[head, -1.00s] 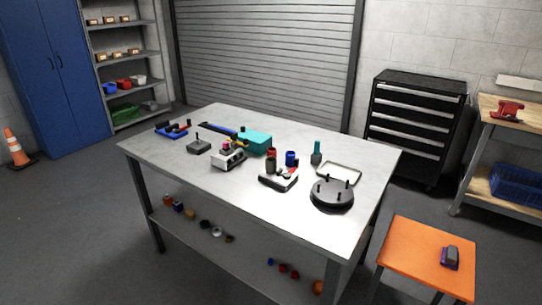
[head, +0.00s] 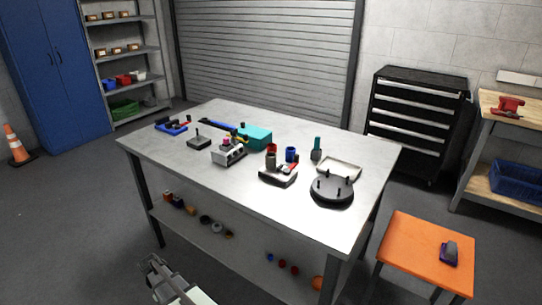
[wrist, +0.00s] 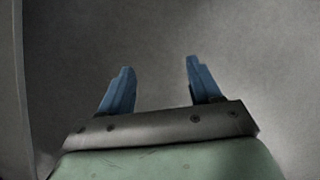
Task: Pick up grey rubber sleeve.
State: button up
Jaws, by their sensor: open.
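A small grey cylinder (head: 270,161), which looks like the grey rubber sleeve, stands upright near the middle of the table in the head view. It is at the back left of a white and dark fixture (head: 279,177), just in front of a red cup (head: 271,149). I cannot tell whether it stands on the fixture or beside it. My gripper (head: 153,263) is low at the front left, in front of the table and well away from the sleeve. In the wrist view its two blue fingers (wrist: 158,82) are apart with nothing between them.
The grey table (head: 185,160) holds a blue cup (head: 291,154), a teal box (head: 256,137), a round dark plate with pegs (head: 332,190) and a shallow tray (head: 340,168). The table's front edge and lower shelf lie near my gripper. The table's front left is clear.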

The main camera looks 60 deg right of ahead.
jog(key=w+d+r+n+t, duration=0.1)
jog(key=w+d+r+n, duration=0.1)
jog(key=w+d+r, duration=0.7)
jog(key=w+d+r+n+h, duration=0.1)
jog(key=w+d+r, duration=0.2)
jog(key=d+r, duration=0.35)
jog(key=w+d+r+t, duration=0.1)
jog(key=w+d+r, duration=0.2)
jog(key=r, duration=0.6)
jog(key=w+d+r+n+h, duration=0.1)
jog(key=w+d+r, duration=0.35)
jog(key=r, duration=0.35)
notch_tip(320, 180, up, 16)
jog(key=r+n+t+y, duration=0.1)
jog(key=n+t+y, duration=0.15)
jog(key=n, duration=0.55)
send_over(271, 154)
jog(key=s+a, duration=0.1)
jog(key=a, duration=0.1)
jog(key=shift+g, duration=0.35)
jog(key=shift+d+f, duration=0.2)
jog(key=shift+f, duration=4.4)
jog(key=shift+c, duration=0.2)
